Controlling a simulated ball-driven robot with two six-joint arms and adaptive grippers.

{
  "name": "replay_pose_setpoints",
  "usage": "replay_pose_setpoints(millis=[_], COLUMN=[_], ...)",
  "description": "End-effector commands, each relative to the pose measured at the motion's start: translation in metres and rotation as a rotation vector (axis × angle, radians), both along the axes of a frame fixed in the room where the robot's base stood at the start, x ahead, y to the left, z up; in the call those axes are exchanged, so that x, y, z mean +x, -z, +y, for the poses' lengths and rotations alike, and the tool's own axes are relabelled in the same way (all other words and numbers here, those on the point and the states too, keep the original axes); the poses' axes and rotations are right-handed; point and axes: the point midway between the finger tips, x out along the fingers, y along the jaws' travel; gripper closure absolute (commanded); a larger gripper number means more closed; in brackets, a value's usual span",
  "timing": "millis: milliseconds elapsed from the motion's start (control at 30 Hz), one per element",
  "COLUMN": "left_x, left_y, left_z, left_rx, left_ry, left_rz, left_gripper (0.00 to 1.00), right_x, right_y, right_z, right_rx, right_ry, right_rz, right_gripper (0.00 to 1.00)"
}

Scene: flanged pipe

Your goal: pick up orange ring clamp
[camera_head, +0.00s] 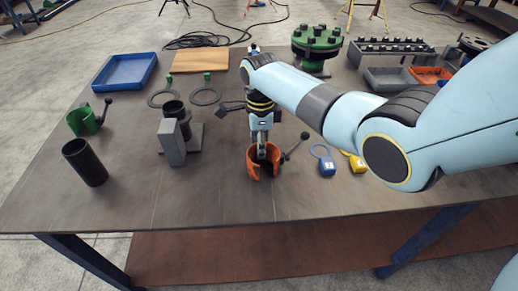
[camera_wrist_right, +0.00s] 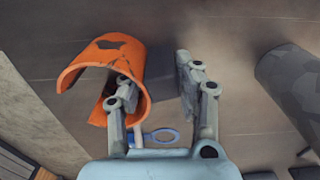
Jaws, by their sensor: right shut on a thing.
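The orange ring clamp (camera_head: 264,162) is an open, C-shaped ring with a dark handle sticking out to the right, near the front middle of the table. My right gripper (camera_head: 262,148) reaches down to it from above and is shut on its wall. In the right wrist view the clamp (camera_wrist_right: 112,52) is at the left. One finger of my right gripper (camera_wrist_right: 158,80) is inside the ring and the other is outside its wall. Whether the clamp touches the table is hard to tell. My left gripper is not in view.
A grey block fixture (camera_head: 171,143) and a black pipe (camera_head: 85,163) stand to the left, with a green clamp (camera_head: 84,121) behind. The table's front strip is clear.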

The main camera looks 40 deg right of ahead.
Motion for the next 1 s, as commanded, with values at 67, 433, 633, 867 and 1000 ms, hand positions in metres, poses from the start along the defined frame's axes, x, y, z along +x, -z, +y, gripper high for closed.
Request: replay_pose_setpoints(millis=[67, 433, 633, 867, 1000], left_x=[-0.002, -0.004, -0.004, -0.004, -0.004], left_y=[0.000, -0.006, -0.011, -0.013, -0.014], left_z=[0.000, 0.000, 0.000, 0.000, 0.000], left_rx=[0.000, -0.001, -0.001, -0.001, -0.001], left_ry=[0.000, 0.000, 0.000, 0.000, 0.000], left_rz=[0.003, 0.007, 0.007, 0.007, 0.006], left_gripper=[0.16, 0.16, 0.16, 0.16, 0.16], right_x=[0.001, -0.012, -0.052, -0.092, -0.105], right_y=[-0.003, -0.049, -0.074, -0.099, -0.107], right_z=[0.000, -0.006, -0.018, -0.030, -0.034], right_rx=[0.000, -0.002, -0.004, -0.002, -0.002], right_ry=[0.000, 0.001, -0.001, -0.002, 0.000], right_rz=[-0.002, -0.002, -0.002, -0.002, -0.001], right_gripper=[1.00, 1.00, 1.00, 1.00, 1.00])
